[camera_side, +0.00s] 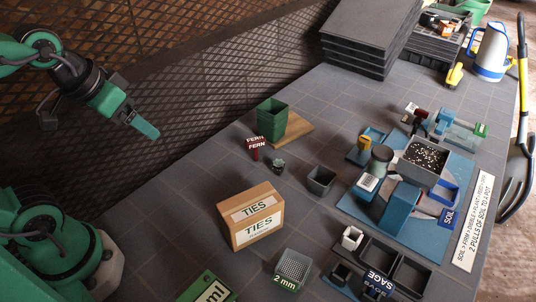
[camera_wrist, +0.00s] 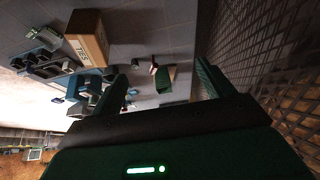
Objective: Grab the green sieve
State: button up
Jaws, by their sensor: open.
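A small square sieve (camera_side: 292,268) with a grey mesh top and a green "2 mm" label sits on the table at the bottom middle of the side view. My gripper (camera_side: 146,128) is raised at the upper left of the side view, well away from the sieve. In the wrist view my gripper (camera_wrist: 160,72) has its two green fingers spread wide, with nothing between them held.
A TIES box (camera_side: 252,216) stands near the sieve, toward the back left. A dark tray (camera_side: 395,268) with compartments lies to its right. A green pot (camera_side: 272,120) and a blue soil mixer (camera_side: 400,190) stand farther back. The table left of the TIES box is clear.

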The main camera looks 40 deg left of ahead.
jog(key=n+g, duration=0.2)
jog(key=g, duration=0.4)
send_over(292, 272)
notch_tip(292, 272, down, 16)
jog(key=shift+f, duration=4.05)
jog(key=c, duration=1.1)
jog(key=shift+o, duration=0.2)
jog(key=shift+r, duration=0.2)
notch_tip(292, 272, up, 10)
jog(key=shift+f, duration=0.15)
